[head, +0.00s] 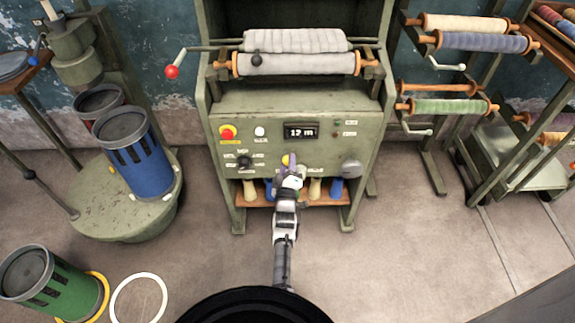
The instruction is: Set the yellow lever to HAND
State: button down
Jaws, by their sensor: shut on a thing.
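The yellow lever (285,159) is on the sloped front panel of the green machine (300,105), below the "12 m" display. Only a small yellow part shows; the rest is hidden behind my gripper (290,170). My gripper is at the lever, reaching up from below, and is shut on it. Small labels stand around the lever, but they are too small to read, so I cannot tell which position it points to.
The panel also has a red button on yellow (228,133), a black knob (244,162) and a grey round knob (351,168). Spools stand on the shelf (328,199) below. A blue bin (140,160) is at left, a thread rack (445,107) at right.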

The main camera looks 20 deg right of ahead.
jog(key=shift+w+a, duration=0.1)
jog(key=c, duration=0.9)
grip_release()
jog(key=shift+c, duration=0.2)
jog(key=p+v, duration=0.4)
jog(key=v, duration=1)
